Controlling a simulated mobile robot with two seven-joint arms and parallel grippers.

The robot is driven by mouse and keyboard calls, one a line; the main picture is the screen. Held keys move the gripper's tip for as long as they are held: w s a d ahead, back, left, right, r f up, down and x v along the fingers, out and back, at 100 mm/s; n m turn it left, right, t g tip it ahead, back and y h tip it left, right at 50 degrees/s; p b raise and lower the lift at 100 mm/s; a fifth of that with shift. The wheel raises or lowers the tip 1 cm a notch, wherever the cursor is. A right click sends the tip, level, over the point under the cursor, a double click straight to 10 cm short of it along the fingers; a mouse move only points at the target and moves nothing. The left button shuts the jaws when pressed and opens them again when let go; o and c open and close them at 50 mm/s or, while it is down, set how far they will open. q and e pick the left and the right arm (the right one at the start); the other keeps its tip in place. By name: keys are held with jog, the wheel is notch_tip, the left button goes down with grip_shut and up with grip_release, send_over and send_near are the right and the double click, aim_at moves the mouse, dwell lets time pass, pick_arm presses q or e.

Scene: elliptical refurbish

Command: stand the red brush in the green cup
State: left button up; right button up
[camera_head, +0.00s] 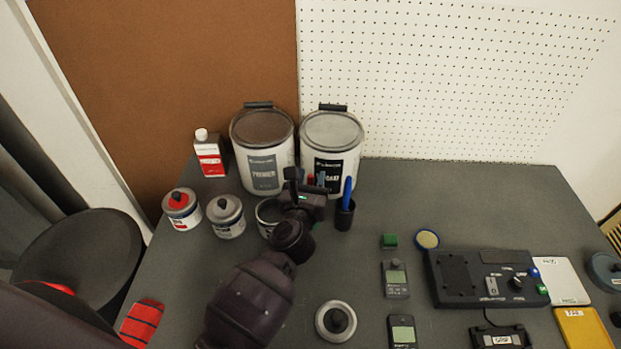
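My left gripper (308,192) is over the back of the bench, in front of the two large pails. Its fingers face away from the camera and are hidden by its own body, so I cannot tell whether it is open or what it holds. A bit of red (311,180) shows just behind the gripper, possibly the red brush, mostly hidden. A blue handle (321,178) shows beside it. A dark cup (344,216) with a blue handle (347,190) standing in it is right of the gripper. I cannot make out a green cup. My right gripper is out of view.
Pails (262,153) (331,150) stand at the back. Small tins (182,210) (228,218) and an open tin (267,215) stand left of the gripper. The back right bench is clear.

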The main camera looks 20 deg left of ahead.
pick_arm(q)
jog(key=shift+o, duration=0.6)
jog(key=s+d, duration=0.1)
jog(key=s, duration=0.9)
jog(key=shift+s+d, duration=0.15)
jog(key=shift+s, duration=0.25)
jog(key=shift+s, duration=0.1)
dwell(0.3)
